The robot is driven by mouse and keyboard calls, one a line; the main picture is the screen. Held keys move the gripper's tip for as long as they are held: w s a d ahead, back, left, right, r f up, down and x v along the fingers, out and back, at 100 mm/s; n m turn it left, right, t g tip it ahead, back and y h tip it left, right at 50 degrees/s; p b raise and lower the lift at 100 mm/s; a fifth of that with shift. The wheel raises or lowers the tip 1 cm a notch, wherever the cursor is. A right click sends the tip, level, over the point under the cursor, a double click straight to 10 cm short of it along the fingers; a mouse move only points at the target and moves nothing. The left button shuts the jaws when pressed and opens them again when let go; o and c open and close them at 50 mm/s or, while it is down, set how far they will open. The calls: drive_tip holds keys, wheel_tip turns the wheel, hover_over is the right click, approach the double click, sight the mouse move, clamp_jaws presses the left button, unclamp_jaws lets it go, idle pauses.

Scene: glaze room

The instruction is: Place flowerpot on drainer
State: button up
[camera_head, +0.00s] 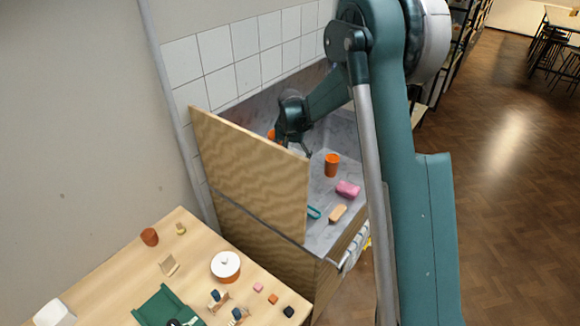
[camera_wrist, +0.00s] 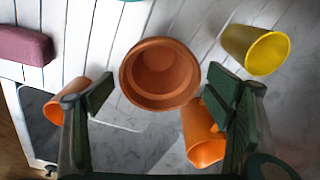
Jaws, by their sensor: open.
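A round terracotta flowerpot (camera_wrist: 160,73) stands mouth up in the wrist view, so I look down into it. It lies in the gap just ahead of my gripper (camera_wrist: 158,95), whose fingers are apart on its left and right. I cannot tell whether either finger touches it. A white slatted surface (camera_wrist: 80,30), which looks like the drainer, fills the upper left; whether the pot rests on it is unclear. In the head view my gripper (camera_head: 291,138) is low behind a wooden panel, which hides the flowerpot and drainer.
An orange cup (camera_wrist: 203,135) lies close to my right finger, and another (camera_wrist: 58,108) is left of the left finger. A yellow cup (camera_wrist: 256,48) and a maroon block (camera_wrist: 25,45) are nearby. The wooden panel (camera_head: 255,165) stands close to my gripper.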

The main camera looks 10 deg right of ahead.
drive_tip(key=shift+s+r, duration=0.15)
drive_tip(key=shift+r, duration=0.95)
drive_tip(key=shift+s+r, duration=0.15)
drive_tip(key=shift+r, duration=0.95)
